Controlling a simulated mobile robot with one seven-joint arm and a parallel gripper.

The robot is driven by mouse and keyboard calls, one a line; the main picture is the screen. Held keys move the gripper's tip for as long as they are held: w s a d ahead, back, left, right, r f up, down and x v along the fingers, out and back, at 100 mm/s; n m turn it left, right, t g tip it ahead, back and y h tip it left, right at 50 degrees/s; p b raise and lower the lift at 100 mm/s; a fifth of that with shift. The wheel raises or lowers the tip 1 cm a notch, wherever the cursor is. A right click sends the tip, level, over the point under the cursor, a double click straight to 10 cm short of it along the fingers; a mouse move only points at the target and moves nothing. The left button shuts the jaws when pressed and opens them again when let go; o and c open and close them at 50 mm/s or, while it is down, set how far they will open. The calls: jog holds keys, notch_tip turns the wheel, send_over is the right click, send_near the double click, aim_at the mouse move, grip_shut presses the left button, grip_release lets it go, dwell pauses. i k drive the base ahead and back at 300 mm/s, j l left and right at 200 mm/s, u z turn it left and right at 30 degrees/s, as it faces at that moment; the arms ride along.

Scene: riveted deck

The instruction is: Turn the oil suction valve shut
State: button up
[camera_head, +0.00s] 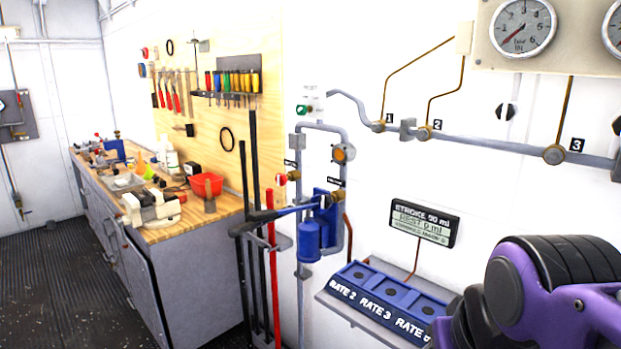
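A blue pump unit (309,240) hangs on the white wall with grey pipework (322,126) looping above it. The labels are too small to read, so I cannot tell which one is the oil suction valve. My purple and black arm fills the lower right; my gripper does not show.
A blue block marked RATE 2, RATE 3 and RATE (385,300) stands on a grey shelf, partly behind my arm. A display (425,223) and a gauge (523,27) are on the wall. Long bars (254,165) stand left of the pump, by a cluttered workbench (232,206).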

aim_at(281, 179)
jog(key=i+j, duration=0.15)
jog(key=j, duration=0.25)
jog(key=i+j, duration=0.1)
jog(key=j, duration=0.35)
jog(key=i+j, duration=0.15)
jog(key=j, duration=0.25)
jog(key=i+j+z, duration=0.1)
jog(key=j, duration=0.3)
jog(key=i+j, duration=0.15)
jog(key=j, duration=0.3)
jog(key=i+j, duration=0.1)
jog(key=j, duration=0.3)
